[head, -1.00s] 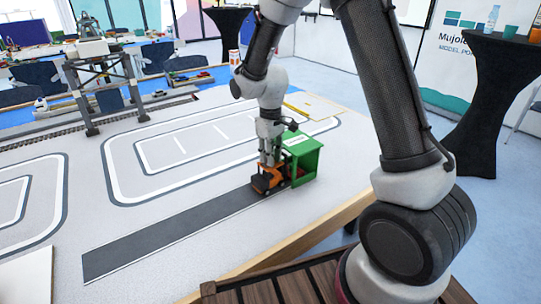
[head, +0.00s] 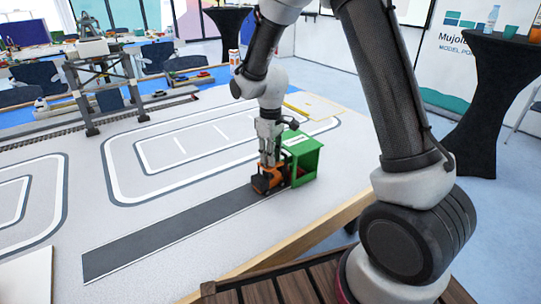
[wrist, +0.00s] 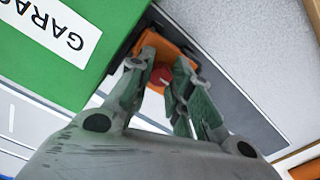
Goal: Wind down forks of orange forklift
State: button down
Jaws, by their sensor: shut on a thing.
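The orange forklift (head: 264,184) stands on the dark road strip, right at the open green garage. My gripper (head: 268,163) points down onto it from above. In the wrist view the forklift's orange body (wrist: 160,47) shows beyond the fingers, beside the garage roof. My gripper, in the wrist view (wrist: 162,78), is shut on a small red knob (wrist: 162,75) on top of the forklift. The fingers partly cover the knob. The forks are hidden, so I cannot tell their height.
The green garage (head: 304,160) stands just right of the forklift, close to my gripper. The dark road strip (head: 160,240) runs clear toward the lower left. A grey gantry crane (head: 100,85) stands at the back left. The table's wooden edge (head: 320,230) lies on the near right.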

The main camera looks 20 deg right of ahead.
dwell(0.8)
jog(key=c, duration=1.3)
grip_release()
notch_tip(320, 180, up, 12)
jog(key=shift+r, duration=0.1)
